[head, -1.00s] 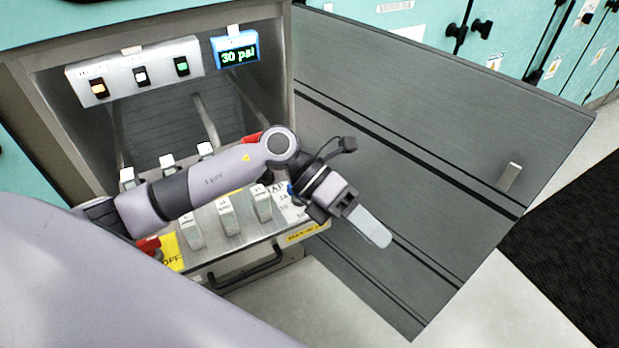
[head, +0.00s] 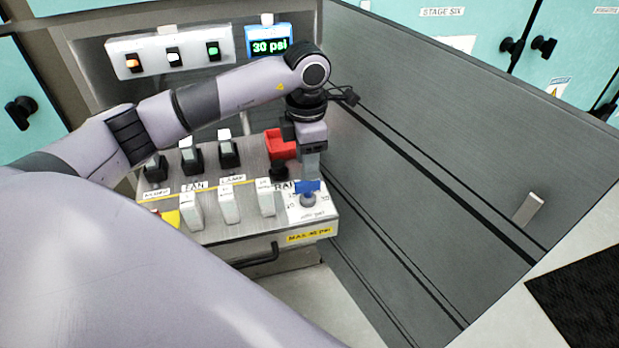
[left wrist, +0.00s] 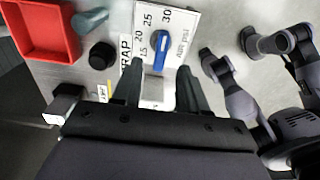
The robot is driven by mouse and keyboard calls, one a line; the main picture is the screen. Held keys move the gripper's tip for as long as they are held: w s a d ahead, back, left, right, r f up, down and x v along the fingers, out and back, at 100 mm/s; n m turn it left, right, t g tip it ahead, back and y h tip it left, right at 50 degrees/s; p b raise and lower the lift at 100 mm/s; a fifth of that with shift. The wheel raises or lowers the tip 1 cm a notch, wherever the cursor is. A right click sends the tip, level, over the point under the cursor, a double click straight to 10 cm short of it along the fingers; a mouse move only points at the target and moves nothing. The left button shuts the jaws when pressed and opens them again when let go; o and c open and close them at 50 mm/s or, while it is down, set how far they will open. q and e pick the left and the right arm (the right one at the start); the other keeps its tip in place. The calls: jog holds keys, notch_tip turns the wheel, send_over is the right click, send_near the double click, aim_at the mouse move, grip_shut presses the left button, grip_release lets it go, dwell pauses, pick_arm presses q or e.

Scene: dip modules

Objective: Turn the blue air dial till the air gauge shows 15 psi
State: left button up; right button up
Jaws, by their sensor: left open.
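The air gauge (head: 268,47) is a blue-framed display at the top of the cabinet and reads 30 psi. The blue air dial (head: 307,187) sits on a white scale plate at the right end of the control panel. In the left wrist view the blue dial (left wrist: 161,50) points up toward the 30 mark; marks 15, 20 and 25 lie to its left. My left gripper (head: 310,175) is just over the dial, pointing down. In the left wrist view its open fingers (left wrist: 160,74) stand apart to either side of the dial's lower end, with no clear contact.
A red tray (left wrist: 42,30) and a black knob (left wrist: 102,55) lie left of the dial. Several white switches (head: 230,207) line the panel. The open grey cabinet door (head: 440,150) stands close on the right. Parts of my own arm show at the right in the left wrist view.

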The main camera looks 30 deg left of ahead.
aim_at(306, 188)
pick_arm(q)
notch_tip(306, 188, down, 5)
jog(key=shift+f, duration=0.15)
pick_arm(e)
jog(key=shift+s+a+f, duration=0.1)
jog(key=shift+s+f, duration=0.1)
jog(key=shift+f, duration=0.1)
pick_arm(q)
grip_shut()
